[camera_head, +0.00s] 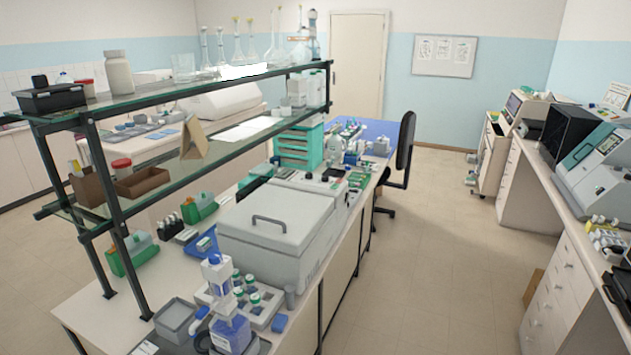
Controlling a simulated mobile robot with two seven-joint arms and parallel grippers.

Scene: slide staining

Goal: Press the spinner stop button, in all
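A large grey-white machine with a closed lid and a dark handle (270,222) stands in the middle of the near bench. It may be the spinner, but I cannot tell for sure. A narrow panel (325,185) with small dark and red details lies at its far right end. These are too small for me to make out a stop button. Neither of my grippers is in view.
A two-tier glass shelf (205,85) with dark posts stands over the near bench. Bottles and a tray crowd its front end. A black chair (402,170) stands beyond. The floor (440,260) between this bench and the right counter (570,210) is clear.

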